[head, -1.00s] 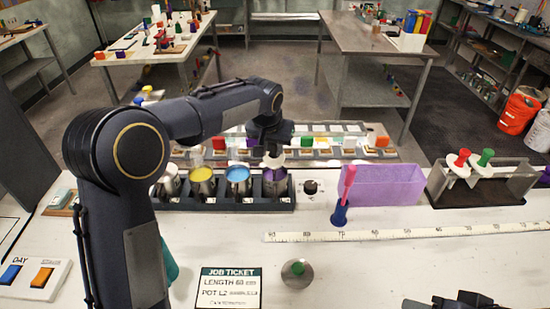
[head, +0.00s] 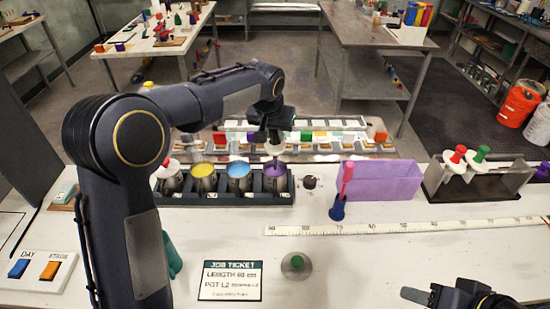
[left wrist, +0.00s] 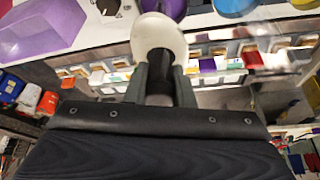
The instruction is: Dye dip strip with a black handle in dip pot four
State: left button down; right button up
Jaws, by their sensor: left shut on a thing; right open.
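My left gripper (head: 273,137) is shut on the black handle (left wrist: 122,62) of a dip strip with a round white disc (left wrist: 158,38). It holds the strip over the rightmost pot (head: 275,180) of the row, which shows purple dye. The disc sits above this pot's rim; whether the strip's lower end is inside the dye cannot be told. My left fingers (left wrist: 160,85) grip the handle in the left wrist view. My right gripper (head: 428,297) is open and empty at the bottom right. A job ticket (head: 231,281) reads length 60 and pot L2, its small print blurred.
Yellow (head: 203,172) and blue (head: 238,173) pots stand left of the purple one, beyond them a pot with a red-handled strip. A dark knob (head: 309,182), purple trough (head: 385,183), strip rack (head: 476,183) and measuring tape (head: 400,227) lie to the right.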

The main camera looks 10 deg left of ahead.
pick_arm(q)
jog(key=shift+f, duration=0.1)
jog(key=shift+f+b, duration=3.2)
jog(key=shift+f, duration=1)
jog(key=shift+r, duration=0.15)
jog(key=shift+d+r+p, duration=0.2)
jog(key=shift+d+p, duration=0.1)
jog(key=shift+a+f, duration=0.1)
jog(key=shift+s+a+f+b, duration=0.1)
jog(key=shift+a+f+b, duration=0.15)
jog(key=shift+a, duration=0.3)
jog(key=shift+r, duration=0.1)
